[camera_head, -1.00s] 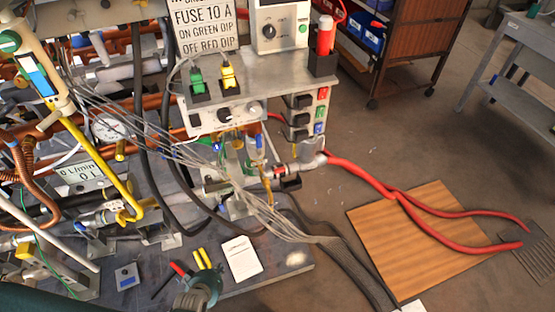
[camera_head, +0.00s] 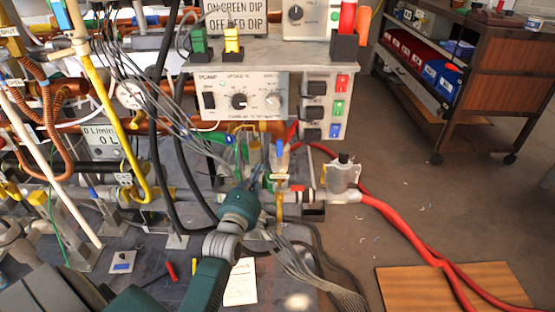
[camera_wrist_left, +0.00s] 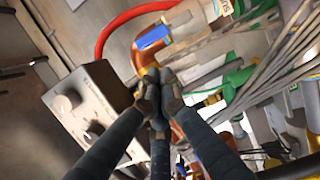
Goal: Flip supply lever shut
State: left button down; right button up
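A blue lever (camera_head: 280,149) stands upright on a valve on the pipework below the control boxes; I take it for the supply lever. In the left wrist view the blue lever (camera_wrist_left: 153,37) lies just beyond my fingertips, on an orange-brown pipe. My left gripper (camera_head: 257,180) reaches in from below, just left of and below the lever. In the left wrist view the dark fingers of the left gripper (camera_wrist_left: 158,92) converge, tips together, with no lever between them. A brassy part (camera_wrist_left: 149,78) sits right behind the tips. My right gripper is out of view.
A pump control box (camera_head: 240,97) and a switch box (camera_head: 323,108) hang above the valve. Grey cables (camera_head: 300,270) and a red hose (camera_head: 400,225) run close by. Green-handled fittings (camera_wrist_left: 238,80) lie to the right in the wrist view.

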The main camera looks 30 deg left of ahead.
aim_at(280, 148)
pick_arm(q)
jog(key=shift+a, duration=0.1)
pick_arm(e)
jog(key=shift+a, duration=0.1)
pick_arm(q)
jog(key=b+x, duration=0.2)
jog(key=x, duration=0.8)
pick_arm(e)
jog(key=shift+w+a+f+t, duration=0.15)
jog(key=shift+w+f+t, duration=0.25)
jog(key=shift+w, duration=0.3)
